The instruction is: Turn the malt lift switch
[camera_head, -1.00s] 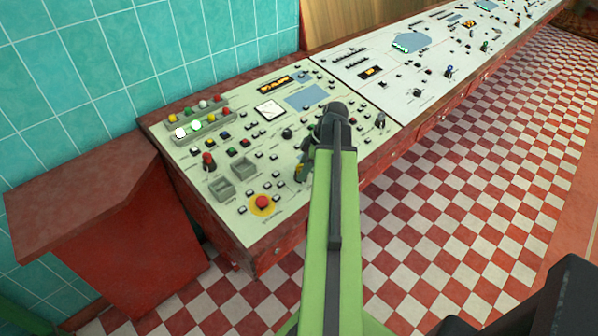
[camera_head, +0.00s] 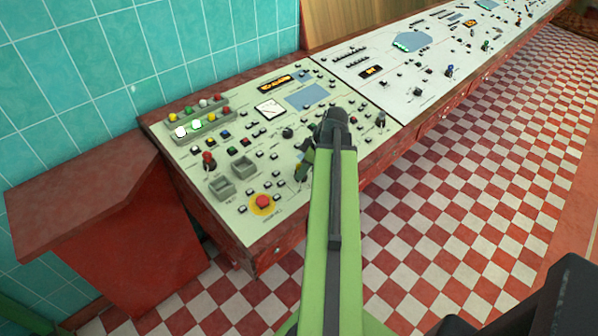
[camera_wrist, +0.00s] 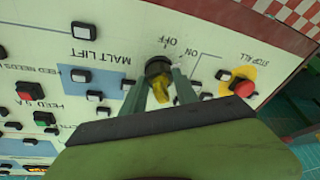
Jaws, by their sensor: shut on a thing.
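The malt lift switch (camera_wrist: 186,92) is a dark round knob with a yellow handle, in the upper middle of the wrist view. The upside-down words MALT LIFT stand to its left, with ON and OFF printed close by. My gripper (camera_wrist: 160,82) is shut on the yellow handle, one finger on each side. The handle is partly hidden between the fingers, and I cannot tell whether it points to ON or OFF. In the head view my gripper (camera_head: 303,168) is at the near part of the cream panel, partly hidden by my arm.
A red stop-all button (camera_head: 263,202) on a yellow disc sits to the left of my gripper. Several small push buttons and a red-topped lever (camera_head: 209,160) are on the same cream panel (camera_head: 215,205). The checkered floor (camera_head: 470,190) to the right is clear.

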